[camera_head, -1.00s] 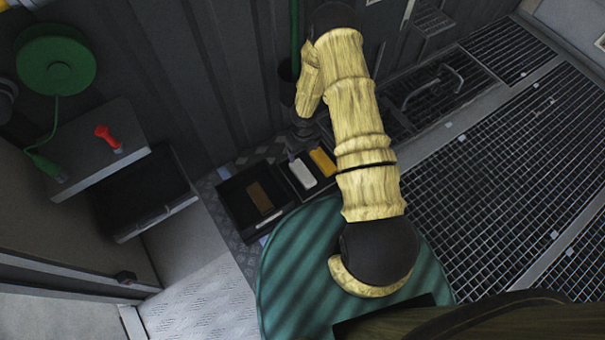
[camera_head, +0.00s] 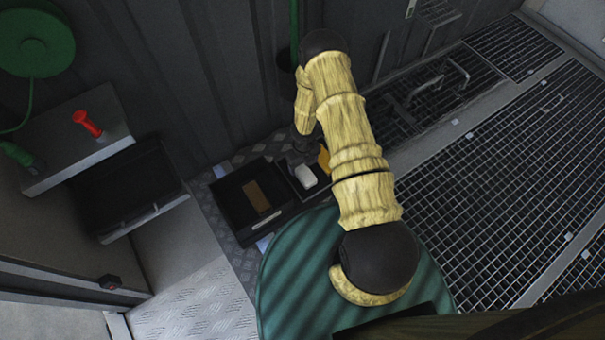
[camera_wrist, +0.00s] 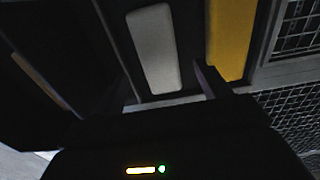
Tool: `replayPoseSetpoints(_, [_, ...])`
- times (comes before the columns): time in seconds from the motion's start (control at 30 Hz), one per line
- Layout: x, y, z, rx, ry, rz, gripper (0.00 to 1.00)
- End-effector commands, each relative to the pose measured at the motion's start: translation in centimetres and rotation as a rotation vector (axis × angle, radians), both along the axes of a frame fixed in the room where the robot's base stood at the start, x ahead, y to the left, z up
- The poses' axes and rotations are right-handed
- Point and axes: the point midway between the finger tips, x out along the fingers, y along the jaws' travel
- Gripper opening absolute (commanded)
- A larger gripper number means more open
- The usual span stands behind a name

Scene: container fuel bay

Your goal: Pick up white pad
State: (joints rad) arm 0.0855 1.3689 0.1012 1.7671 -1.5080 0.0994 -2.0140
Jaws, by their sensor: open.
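The white pad (camera_head: 306,176) lies in a dark tray (camera_head: 300,193) on the floor plate, next to a yellow pad (camera_head: 323,158). In the wrist view the white pad (camera_wrist: 155,48) is in the upper middle, ahead of and between the two fingers of my gripper (camera_wrist: 162,92). My gripper is open and empty. I cannot tell how far above the pad it is. In the head view my wrist is over the tray, and the fingers are hard to make out.
A second dark tray (camera_head: 231,193) with a brown pad (camera_head: 257,196) stands left of the white pad. The yellow pad (camera_wrist: 232,35) is close right of it in the wrist view. A dark ribbed wall (camera_head: 215,70) rises behind. Open grating (camera_head: 500,190) lies to the right.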

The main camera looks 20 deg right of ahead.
Motion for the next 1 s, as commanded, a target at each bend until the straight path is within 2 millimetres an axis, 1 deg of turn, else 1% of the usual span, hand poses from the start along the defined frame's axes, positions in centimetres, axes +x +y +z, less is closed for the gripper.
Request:
replayPoseSetpoints(0.23, [0.0, 0.0, 0.1, 0.0, 0.0, 0.0, 0.75])
replayPoseSetpoints(0.33, [0.0, 0.0, -0.3, 0.0, 0.0, -0.001, 0.75])
replayPoseSetpoints(0.8, [-0.1, 0.0, -5.0, 0.001, 0.0, -0.001, 0.75])
replayPoseSetpoints(1.0, [-0.1, 0.2, -5.1, -0.001, -0.001, 0.003, 0.75])
